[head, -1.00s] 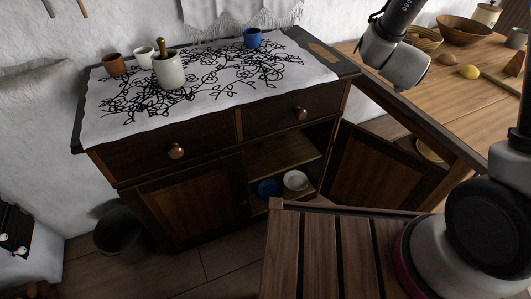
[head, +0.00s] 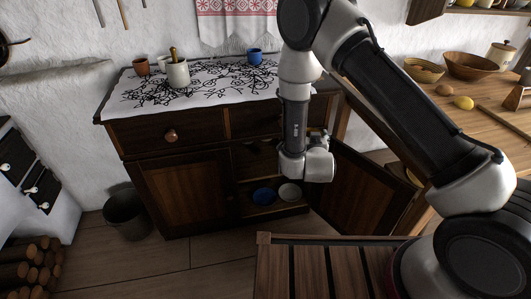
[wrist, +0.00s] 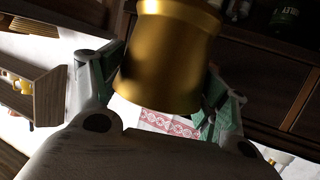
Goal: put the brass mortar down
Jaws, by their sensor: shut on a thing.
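The brass mortar (wrist: 168,60) fills the upper middle of the wrist view, a shiny golden cup with a rim band at the top of the picture. My gripper (wrist: 160,88) is shut on it, one finger against each side. In the head view my arm reaches down in front of the dresser, and its wrist is near the open compartment. The mortar cannot be made out there, and the fingers are largely hidden. I cannot tell whether the mortar touches any surface.
The dresser (head: 190,188) has a patterned cloth (head: 215,88) on top with a pale crock (head: 178,74) and blue mug (head: 254,57). A bucket (head: 127,215) stands left.

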